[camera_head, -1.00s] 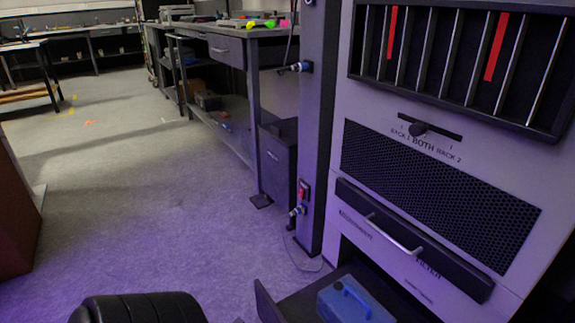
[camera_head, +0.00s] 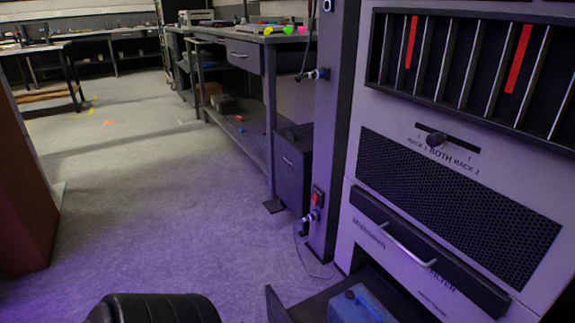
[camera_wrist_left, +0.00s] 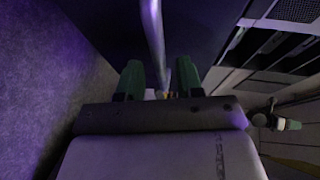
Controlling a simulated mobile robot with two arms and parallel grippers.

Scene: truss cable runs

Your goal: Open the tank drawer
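The tank drawer (camera_head: 310,303) is the low dark drawer at the bottom of the grey cabinet in the head view. It stands pulled out at least partly, and its lower part is cut off by the frame. A blue tank (camera_head: 356,304) sits inside it. In the left wrist view, my left gripper (camera_wrist_left: 158,80) has its two green fingers spread on either side of a metal bar handle (camera_wrist_left: 153,35). A gap shows between the bar and the right finger. The handle is not visible in the head view.
Above the tank drawer is a shut drawer with a bar handle (camera_head: 407,245). A dark post (camera_head: 327,150) with cable connectors stands left of the cabinet, and a workbench (camera_head: 262,45) lies behind it. A brown block (camera_head: 25,200) is at the left.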

